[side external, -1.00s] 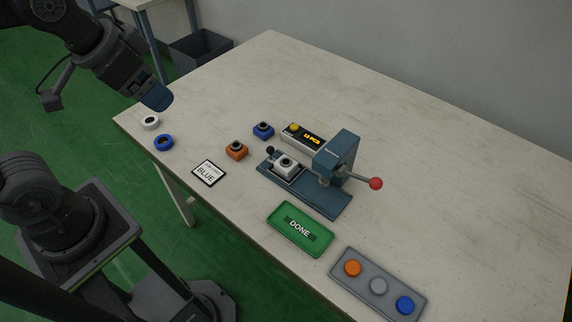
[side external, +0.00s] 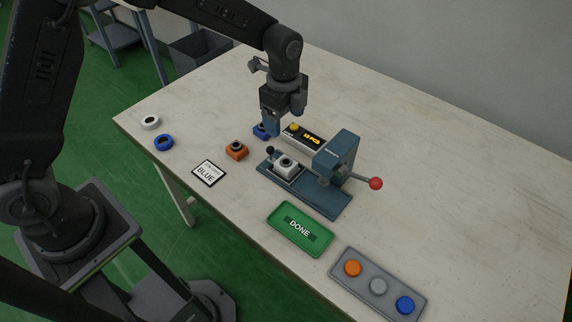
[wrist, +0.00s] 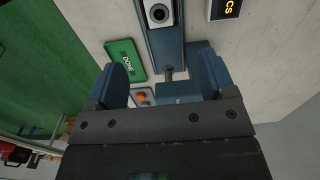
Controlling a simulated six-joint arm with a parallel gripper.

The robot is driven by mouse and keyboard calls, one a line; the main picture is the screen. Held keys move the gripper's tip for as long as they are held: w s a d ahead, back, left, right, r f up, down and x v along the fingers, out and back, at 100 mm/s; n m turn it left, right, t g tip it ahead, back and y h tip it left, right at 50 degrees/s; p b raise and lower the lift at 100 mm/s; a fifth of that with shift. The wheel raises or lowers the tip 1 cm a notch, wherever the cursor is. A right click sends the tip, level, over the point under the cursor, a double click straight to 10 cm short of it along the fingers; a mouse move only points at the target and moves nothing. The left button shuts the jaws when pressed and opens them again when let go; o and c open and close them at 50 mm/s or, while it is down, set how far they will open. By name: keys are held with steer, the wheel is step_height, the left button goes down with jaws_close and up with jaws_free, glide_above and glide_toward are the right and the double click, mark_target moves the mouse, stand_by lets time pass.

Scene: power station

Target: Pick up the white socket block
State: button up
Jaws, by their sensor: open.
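The white socket block (side external: 287,168) sits on the sliding bed of the blue press (side external: 318,195), left of the press head. It also shows at the top of the wrist view (wrist: 159,13). My gripper (side external: 270,130) hangs above the table, behind and a little left of the white block, apart from it. It partly covers the blue socket block (side external: 260,133). In the wrist view the two blue fingers (wrist: 165,85) are spread with nothing between them.
An orange socket block (side external: 236,150) and a card reading BLUE (side external: 209,173) are to the left. A counter box (side external: 303,137) stands behind the press. The press lever has a red knob (side external: 376,184). The green DONE tray (side external: 300,229) and button panel (side external: 378,286) are in front.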

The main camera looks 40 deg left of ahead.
glide_above(286, 161)
step_height(286, 161, down, 9)
steer(key=shift+a+r, duration=0.15)
steer(key=shift+d+f, duration=0.2)
steer(key=shift+f, duration=2.55)
steer(key=c, duration=1)
